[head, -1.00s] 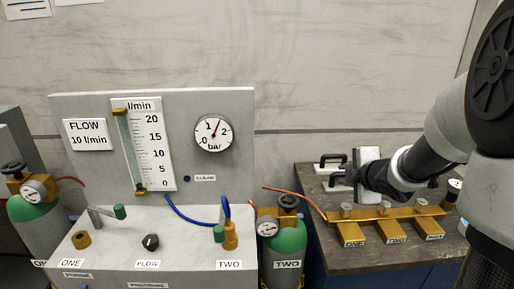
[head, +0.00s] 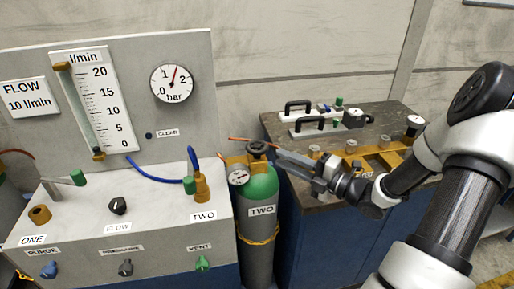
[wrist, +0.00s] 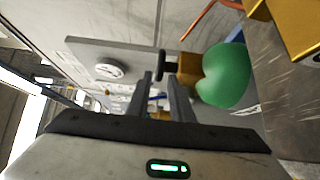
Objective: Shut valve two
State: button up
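Cylinder two (head: 260,190) has a green shoulder, a grey body and a TWO label. On top is a brass valve with a black handwheel (head: 257,148) and a small round gauge (head: 238,178). My gripper (head: 280,158) points left, its fingertips just right of the handwheel. In the wrist view, the handwheel (wrist: 162,65) is ahead of the gap between my two fingers (wrist: 163,85), with the brass valve body (wrist: 188,66) and green shoulder (wrist: 225,75) beside it. The fingers are apart, with nothing visibly gripped. Whether they touch the wheel is unclear.
The flow panel (head: 120,210) stands left, with a brass fitting (head: 201,188) and green-handled lever (head: 188,186) above another TWO label. A blue hose (head: 160,181) runs there. Right is a dark bench (head: 395,112) with a brass manifold (head: 370,155) and black-handled items (head: 300,107).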

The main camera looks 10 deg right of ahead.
aim_at(248, 143)
jog(key=x, duration=1)
jog(key=shift+w+a, duration=0.1)
jog(key=shift+a, duration=0.05)
grip_shut()
